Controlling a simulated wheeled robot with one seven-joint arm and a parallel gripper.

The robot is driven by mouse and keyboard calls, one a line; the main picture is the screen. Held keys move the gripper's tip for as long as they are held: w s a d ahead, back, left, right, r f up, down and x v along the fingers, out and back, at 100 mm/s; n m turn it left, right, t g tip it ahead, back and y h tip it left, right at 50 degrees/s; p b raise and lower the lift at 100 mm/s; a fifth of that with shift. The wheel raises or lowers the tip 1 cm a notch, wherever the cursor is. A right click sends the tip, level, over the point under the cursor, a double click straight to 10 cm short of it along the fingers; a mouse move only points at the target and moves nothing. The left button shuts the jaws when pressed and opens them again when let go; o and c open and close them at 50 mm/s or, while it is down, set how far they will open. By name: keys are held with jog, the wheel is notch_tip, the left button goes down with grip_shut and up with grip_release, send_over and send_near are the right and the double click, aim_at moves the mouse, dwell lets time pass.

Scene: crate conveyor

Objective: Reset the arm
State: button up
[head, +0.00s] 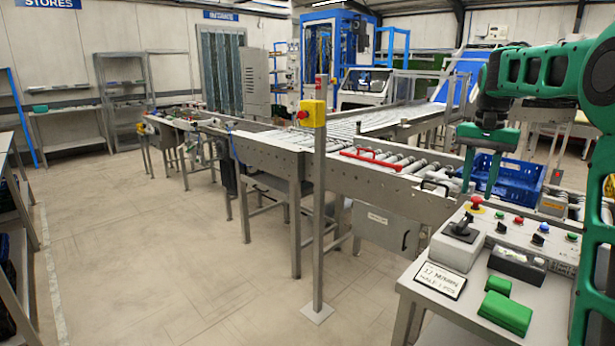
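My arm is green and reaches in from the right edge of the head view. My gripper (481,172) points downward above the far side of the control desk, in front of a blue crate. Its two fingers are apart with a gap between them, and I see nothing held there. The fingers overlap the blue crate (522,182) in the picture; whether they touch it I cannot tell. The crate sits on the roller conveyor (385,185), partly hidden by my gripper.
The control desk (420,290) at lower right carries a joystick (463,227), a red emergency button (477,201), a labelled card (440,280) and green blocks (506,312). A post with a yellow stop box (312,113) stands before the conveyor. The floor at left is clear.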

jog(key=s+a+f+n, duration=0.1)
jog(key=s+f, duration=0.4)
jog(key=s, duration=0.7)
jog(key=s+a+f+n, duration=0.1)
jog(key=s+a+f, duration=0.2)
jog(key=s, duration=1)
jog(key=s+a+f+n, duration=0.1)
jog(key=s+a+f, duration=0.1)
jog(key=s+f, duration=0.5)
jog(key=s, duration=0.5)
jog(key=shift+s+a+f, duration=0.15)
jog(key=shift+f, duration=0.05)
jog(key=shift+w+f, duration=0.25)
jog(key=shift+w, duration=0.35)
